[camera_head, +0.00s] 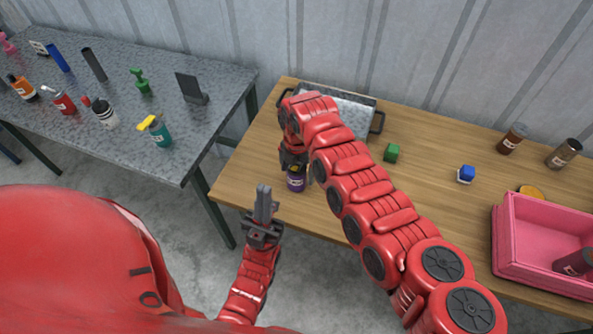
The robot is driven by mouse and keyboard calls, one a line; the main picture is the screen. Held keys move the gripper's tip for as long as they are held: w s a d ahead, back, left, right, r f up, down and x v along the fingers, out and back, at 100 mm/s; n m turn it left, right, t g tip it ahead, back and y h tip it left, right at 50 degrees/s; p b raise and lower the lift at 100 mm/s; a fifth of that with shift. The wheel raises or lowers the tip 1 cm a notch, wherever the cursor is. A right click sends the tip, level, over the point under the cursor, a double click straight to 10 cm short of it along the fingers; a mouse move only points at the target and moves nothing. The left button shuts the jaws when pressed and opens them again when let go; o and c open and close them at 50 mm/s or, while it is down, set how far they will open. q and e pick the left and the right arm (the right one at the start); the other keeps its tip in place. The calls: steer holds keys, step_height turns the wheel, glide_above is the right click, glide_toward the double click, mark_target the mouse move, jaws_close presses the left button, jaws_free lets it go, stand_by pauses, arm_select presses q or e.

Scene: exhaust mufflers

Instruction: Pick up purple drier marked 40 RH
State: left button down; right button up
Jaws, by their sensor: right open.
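A small purple container with a pale label, the drier (296,181), stands upright near the left front edge of the wooden table. Its label is too small to read. My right gripper (291,164) points down right at the drier's top and back; the wrist hides most of its fingers, so I cannot tell whether they touch it. The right gripper is open. My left gripper (264,204) is in front of the wooden table's left front edge, pointing up, its fingers together and empty.
A grey metal tray (366,126) lies behind my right arm. A grey table (140,60) with several bottles stands left.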

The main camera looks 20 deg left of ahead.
steer(key=shift+f, duration=0.1)
steer(key=shift+c, duration=0.7)
steer(key=c, duration=1.3)
